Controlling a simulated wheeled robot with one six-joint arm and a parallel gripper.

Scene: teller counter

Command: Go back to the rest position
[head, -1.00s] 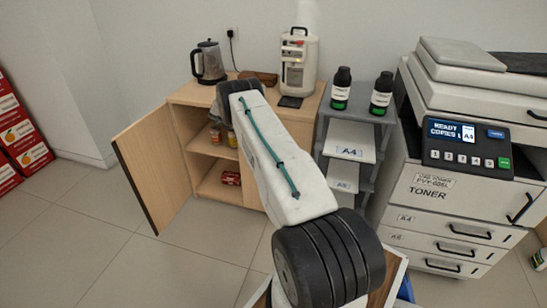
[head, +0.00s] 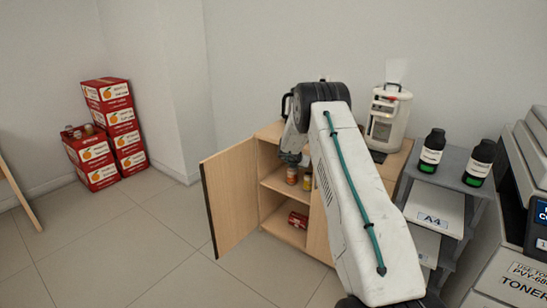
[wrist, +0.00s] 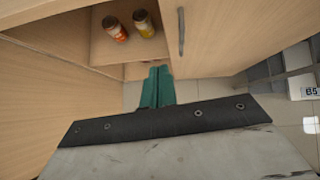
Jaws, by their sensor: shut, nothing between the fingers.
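My gripper (wrist: 158,88) shows in the wrist view as two green fingers side by side, shut and empty, in front of the open cabinet. In the head view my arm stretches across the right half, and its links hide the fingers. The wooden cabinet (head: 233,203) has its left door swung open. An orange-red jar (wrist: 116,29) and a yellow jar (wrist: 144,23) stand on its shelf, apart from the fingers. A red packet (head: 298,220) lies on the lower shelf.
A white appliance (head: 388,118) stands on the cabinet top. The grey shelf unit (head: 447,165) holds two dark bottles and paper packs, with the copier (head: 512,270) at the far right. Stacked red boxes (head: 112,120) stand at the left. The floor (head: 110,245) between is clear.

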